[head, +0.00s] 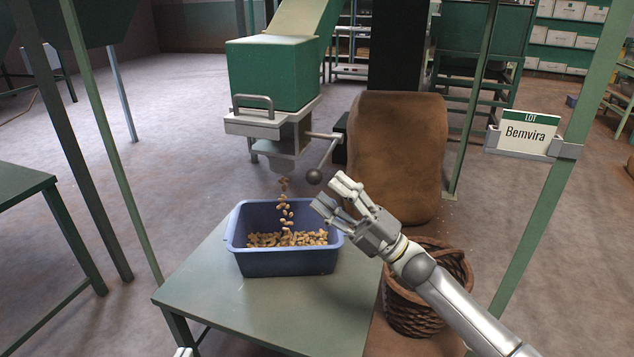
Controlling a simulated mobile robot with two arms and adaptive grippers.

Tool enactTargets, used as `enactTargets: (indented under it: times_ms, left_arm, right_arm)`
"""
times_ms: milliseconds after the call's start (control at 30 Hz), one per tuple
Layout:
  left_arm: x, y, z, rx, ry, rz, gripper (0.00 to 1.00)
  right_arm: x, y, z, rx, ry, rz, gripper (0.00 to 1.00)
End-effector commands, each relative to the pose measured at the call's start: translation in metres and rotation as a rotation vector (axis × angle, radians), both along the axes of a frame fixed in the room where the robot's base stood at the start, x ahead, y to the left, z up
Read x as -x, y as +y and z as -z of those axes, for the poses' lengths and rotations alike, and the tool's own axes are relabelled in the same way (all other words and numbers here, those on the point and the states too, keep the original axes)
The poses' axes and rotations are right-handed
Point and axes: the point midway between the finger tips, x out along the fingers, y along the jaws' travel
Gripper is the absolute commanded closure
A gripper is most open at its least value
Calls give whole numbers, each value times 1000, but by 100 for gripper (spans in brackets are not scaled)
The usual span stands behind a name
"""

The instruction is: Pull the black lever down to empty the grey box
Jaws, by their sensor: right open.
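Nuts (285,212) are falling from the box's outlet into a blue bin (285,263), where a layer of nuts lies. Only a small pale tip of what appears to be my left gripper (183,352) shows at the bottom edge.
The bin stands on a green table (270,315). A full brown sack (398,150) stands behind my right gripper, and a wicker basket (415,315) is under my right arm. A green post (540,190) with a sign reading "Bemvira" (527,134) stands at right.

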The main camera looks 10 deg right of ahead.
Motion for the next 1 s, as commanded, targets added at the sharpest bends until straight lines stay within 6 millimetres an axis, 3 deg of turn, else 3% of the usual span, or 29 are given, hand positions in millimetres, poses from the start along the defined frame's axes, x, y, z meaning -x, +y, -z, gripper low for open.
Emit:
enactTargets:
  times_ms: [200,400,1000]
  left_arm:
    - [0,0,0,0,0,0,100]
    - [0,0,0,0,0,0,100]
    - [0,0,0,0,1,0,100]
  right_arm:
    - [22,-29,25,2,3,0,49]
    - [32,-42,36,0,0,-2,49]
    - [33,-44,36,-2,1,-2,49]
